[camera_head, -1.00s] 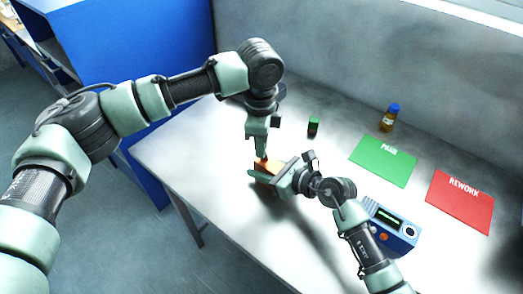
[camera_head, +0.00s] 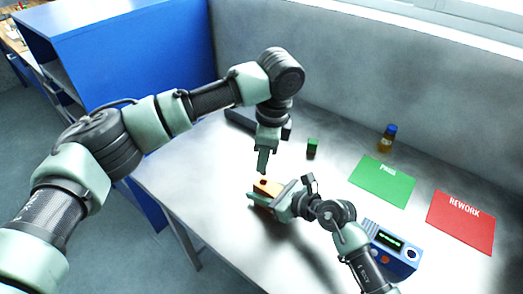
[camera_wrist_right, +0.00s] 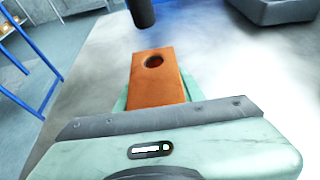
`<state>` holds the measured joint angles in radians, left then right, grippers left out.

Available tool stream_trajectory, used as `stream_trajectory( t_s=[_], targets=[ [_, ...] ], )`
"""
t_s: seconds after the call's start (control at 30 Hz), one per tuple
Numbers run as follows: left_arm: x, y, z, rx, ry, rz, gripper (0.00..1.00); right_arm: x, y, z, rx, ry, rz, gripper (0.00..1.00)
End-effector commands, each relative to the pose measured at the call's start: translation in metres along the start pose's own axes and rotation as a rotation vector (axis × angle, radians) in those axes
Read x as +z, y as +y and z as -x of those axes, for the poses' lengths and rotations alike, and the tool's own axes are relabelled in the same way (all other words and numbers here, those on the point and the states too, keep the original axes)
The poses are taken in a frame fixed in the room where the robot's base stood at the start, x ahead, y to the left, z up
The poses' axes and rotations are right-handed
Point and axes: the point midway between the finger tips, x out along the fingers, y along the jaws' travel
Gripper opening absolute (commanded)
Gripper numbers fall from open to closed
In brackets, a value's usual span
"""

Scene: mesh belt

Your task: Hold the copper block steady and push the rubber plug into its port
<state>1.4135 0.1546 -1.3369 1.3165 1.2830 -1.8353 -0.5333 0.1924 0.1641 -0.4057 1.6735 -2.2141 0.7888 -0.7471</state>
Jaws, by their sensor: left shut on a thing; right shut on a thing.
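The orange-brown copper block (camera_head: 266,187) stands over the table, with a dark round port (camera_wrist_right: 153,61) in its top face. My right gripper (camera_head: 268,198) is shut on the block, its pale green fingers along the block's sides. My left gripper (camera_head: 262,164) is above the block, pointing down and shut. A dark cylinder, apparently the rubber plug (camera_wrist_right: 142,12), hangs above and slightly beyond the port in the right wrist view, apart from the block. The plug is too small to make out in the head view.
A small green-topped block (camera_head: 312,147), an amber bottle with a blue cap (camera_head: 388,138), a green PASS mat (camera_head: 382,182) and a red REWORK mat (camera_head: 461,221) lie to the right. A blue instrument (camera_head: 393,250) stands near my right arm. A dark tray (camera_head: 240,121) is at the back.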

Motion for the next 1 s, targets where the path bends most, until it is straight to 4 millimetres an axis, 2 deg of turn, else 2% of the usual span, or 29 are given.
stream_trajectory(
  t_s=[0.1,0.33,1.0],
  targets=[
    [-0.003,0.000,-0.010,0.012,-0.026,0.013,0.00,0.000,0.000,0.000,0.000,0.000,0.000,0.00],
    [-0.005,0.000,-0.021,0.021,-0.057,0.028,0.00,0.000,0.000,0.000,0.000,0.000,0.000,0.00],
    [-0.006,0.000,-0.023,0.023,-0.060,0.031,0.00,0.000,0.000,0.000,0.000,-0.001,0.000,0.00]
  ],
)
